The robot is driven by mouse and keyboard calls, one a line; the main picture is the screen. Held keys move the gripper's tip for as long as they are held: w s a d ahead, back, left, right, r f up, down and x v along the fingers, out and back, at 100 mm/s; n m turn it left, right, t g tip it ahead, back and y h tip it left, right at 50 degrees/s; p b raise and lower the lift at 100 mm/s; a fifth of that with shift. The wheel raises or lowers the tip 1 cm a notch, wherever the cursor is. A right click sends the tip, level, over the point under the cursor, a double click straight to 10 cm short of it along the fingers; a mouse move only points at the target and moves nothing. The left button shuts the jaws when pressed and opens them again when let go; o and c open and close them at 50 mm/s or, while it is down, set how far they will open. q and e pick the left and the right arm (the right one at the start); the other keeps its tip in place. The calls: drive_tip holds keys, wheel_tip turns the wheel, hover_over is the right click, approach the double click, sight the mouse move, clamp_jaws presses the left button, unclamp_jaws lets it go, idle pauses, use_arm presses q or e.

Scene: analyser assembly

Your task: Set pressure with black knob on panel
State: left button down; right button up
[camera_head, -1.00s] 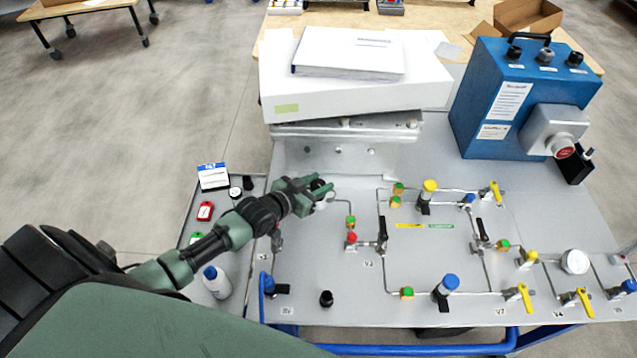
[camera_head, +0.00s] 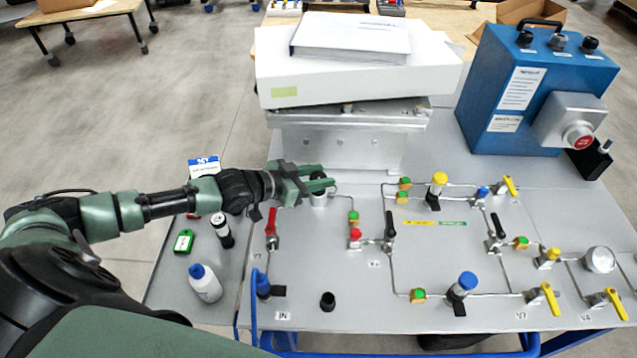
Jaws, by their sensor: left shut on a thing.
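The panel (camera_head: 350,250) is a grey sheet with pipes, valves and coloured fittings. Near its upper left stands a small metal fitting with a black knob (camera_head: 319,188) on top. My left gripper (camera_head: 318,180) reaches in from the left with its green fingers around this knob and is shut on it. The fingers hide part of the knob. A second black knob-like part (camera_head: 327,301) stands on the front of the panel, apart from the gripper. My right gripper is out of view.
A white box with a binder (camera_head: 350,38) stands behind the panel. A blue case with a red button (camera_head: 530,95) is at the back right. A red-handled valve (camera_head: 271,225) is close below my left wrist.

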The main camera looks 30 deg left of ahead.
sight(318, 177)
use_arm(q)
drive_tip(key=shift+r, duration=0.2)
drive_tip(key=c, duration=0.9)
unclamp_jaws()
drive_tip(key=shift+d, duration=0.1)
drive_tip(key=shift+f, duration=0.15)
drive_tip(key=shift+s+a, duration=0.2)
drive_tip(key=v, duration=0.5)
drive_tip(key=shift+s, duration=0.3)
drive_tip(key=shift+s+a+r, duration=0.4)
drive_tip(key=shift+s+r, duration=0.2)
drive_tip(key=shift+s, duration=0.05)
